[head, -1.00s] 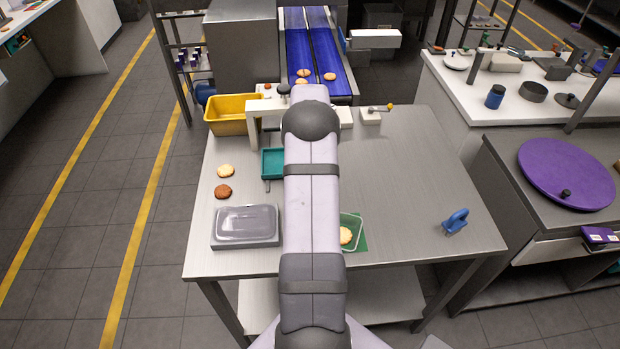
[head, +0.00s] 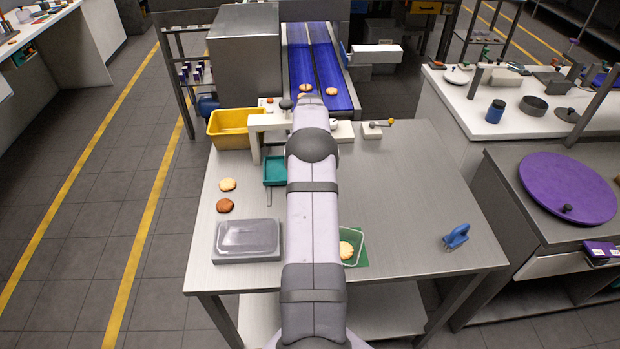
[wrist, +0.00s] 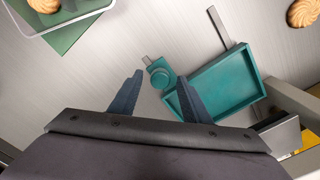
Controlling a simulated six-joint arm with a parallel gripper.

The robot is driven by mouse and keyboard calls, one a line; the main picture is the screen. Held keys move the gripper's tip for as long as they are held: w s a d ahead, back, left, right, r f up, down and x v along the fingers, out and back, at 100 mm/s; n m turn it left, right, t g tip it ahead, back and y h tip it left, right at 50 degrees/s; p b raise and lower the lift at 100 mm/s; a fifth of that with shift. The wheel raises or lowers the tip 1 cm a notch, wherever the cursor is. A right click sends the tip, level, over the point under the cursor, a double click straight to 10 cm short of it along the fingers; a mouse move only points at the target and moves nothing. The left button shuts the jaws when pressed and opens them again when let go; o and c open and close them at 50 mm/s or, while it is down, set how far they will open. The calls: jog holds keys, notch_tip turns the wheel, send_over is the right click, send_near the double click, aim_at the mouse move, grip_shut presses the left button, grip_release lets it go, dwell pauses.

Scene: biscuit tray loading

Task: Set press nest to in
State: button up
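The press nest (head: 276,171) is a shallow teal tray on metal rails (head: 268,197). In the head view it lies in front of the pale press frame (head: 257,141), on the near side, partly hidden by my arm. In the head view my arm hides the gripper and knob.
A yellow bin (head: 233,139) stands left of the press. Two biscuits (head: 227,185) (head: 225,206) and a grey lidded box (head: 247,255) lie on the left. The table's right middle is clear, with a blue object (head: 456,237) near the right edge.

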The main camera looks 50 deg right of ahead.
jog(key=shift+r+b, duration=1.2)
jog(key=shift+r, duration=2.45)
